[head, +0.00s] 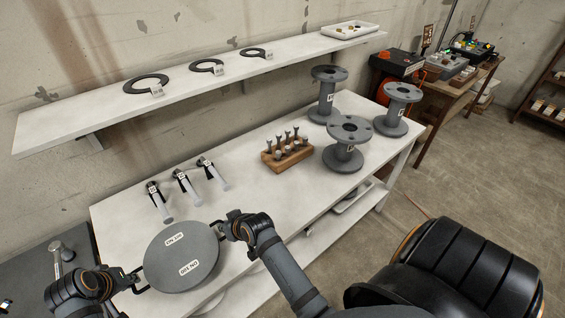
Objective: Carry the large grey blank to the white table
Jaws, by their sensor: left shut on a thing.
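The large grey blank (181,257) is a round flat disc with two white labels and a dark handle on each side. It shows at the lower left, over the front part of the white table (240,205); I cannot tell whether it touches the top. My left gripper (135,281) is shut on the blank's left handle. My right gripper (221,231) is at the blank's right handle; its fingers are too small and dark to tell whether they are shut.
Several black-and-white tools (186,182) lie behind the blank. A wooden block with bolts (287,156) and grey flanged spools (343,146) stand farther right. A wall shelf (110,108) holds black rings (146,85). The table's middle front is bare. A dark surface (50,275) lies at left.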

